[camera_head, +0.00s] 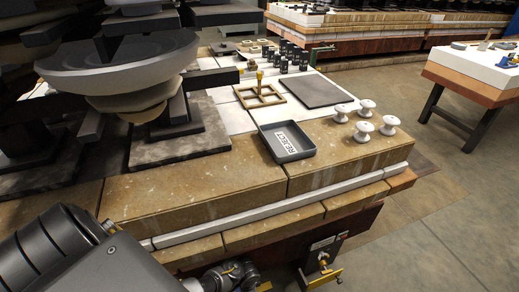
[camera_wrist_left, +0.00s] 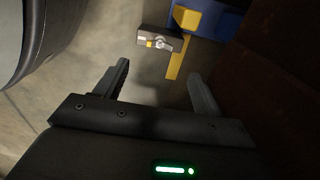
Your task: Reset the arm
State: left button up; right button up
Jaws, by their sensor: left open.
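My left gripper (camera_wrist_left: 157,72) is open in the left wrist view, with its two dark fingers apart and nothing between them. Below it is bare floor, with a small grey device (camera_wrist_left: 160,43) and a yellow bar (camera_wrist_left: 183,50) beyond the fingertips. In the head view, my left arm fills the lower left corner, in front of the workbench edge; I cannot make out its fingers there. A stack of insulator discs (camera_head: 125,65) stands on a dark square plate (camera_head: 205,145) at the left. My right gripper is not in view.
On the stone-edged bench are a grey REJECT tray (camera_head: 285,150), several white knobs (camera_head: 363,130), a wooden divided frame (camera_head: 260,97), a dark flat plate (camera_head: 314,92) and several black cylinders (camera_head: 292,58). Another table (camera_head: 480,75) stands at the right, with free floor between.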

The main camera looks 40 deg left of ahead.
pick_arm(q)
jog(key=shift+r, duration=0.1)
